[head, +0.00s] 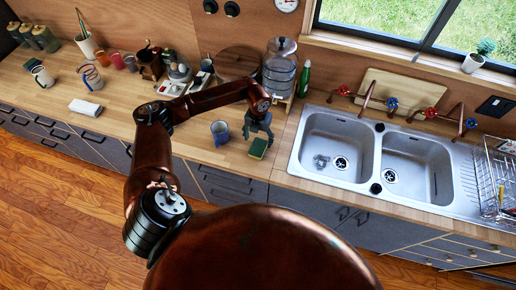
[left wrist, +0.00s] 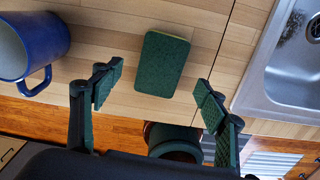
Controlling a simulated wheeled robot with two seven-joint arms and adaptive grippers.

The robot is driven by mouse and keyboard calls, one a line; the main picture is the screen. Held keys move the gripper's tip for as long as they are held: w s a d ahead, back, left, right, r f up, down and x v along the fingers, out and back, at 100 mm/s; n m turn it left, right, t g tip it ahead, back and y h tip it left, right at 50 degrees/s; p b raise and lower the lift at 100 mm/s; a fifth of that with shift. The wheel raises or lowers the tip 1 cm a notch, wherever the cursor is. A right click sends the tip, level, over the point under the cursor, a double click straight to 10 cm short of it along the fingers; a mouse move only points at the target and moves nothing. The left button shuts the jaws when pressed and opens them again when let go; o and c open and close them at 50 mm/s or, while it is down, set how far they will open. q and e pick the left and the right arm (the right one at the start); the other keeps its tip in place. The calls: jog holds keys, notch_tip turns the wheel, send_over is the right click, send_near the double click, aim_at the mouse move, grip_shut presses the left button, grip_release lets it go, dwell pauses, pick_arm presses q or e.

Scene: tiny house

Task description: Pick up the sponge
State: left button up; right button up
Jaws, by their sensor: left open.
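The sponge (head: 258,148) is a small block with a dark green scouring face and a thin yellow edge. It lies flat on the wooden counter near the front edge, left of the sink. My left gripper (head: 257,130) is just above and behind it in the head view. In the left wrist view the sponge (left wrist: 162,64) lies beyond the two spread fingers (left wrist: 155,92), roughly in line with the gap between them. The fingers are open and empty, and do not appear to touch the sponge. My right gripper is not in view.
A blue mug (head: 220,132) stands close to the left of the sponge; it also shows in the left wrist view (left wrist: 30,45). The double sink (head: 375,160) is to the right. A metal dispenser (head: 280,70) and a green bottle (head: 304,80) stand behind.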

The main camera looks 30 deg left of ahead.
aim_at(258, 147)
pick_arm(q)
notch_tip(258, 147, down, 5)
jog(key=shift+s+d+f+p, duration=0.1)
jog(key=shift+p, duration=0.9)
jog(key=shift+f, duration=0.35)
jog(key=shift+c, duration=0.2)
jog(key=c, duration=0.8)
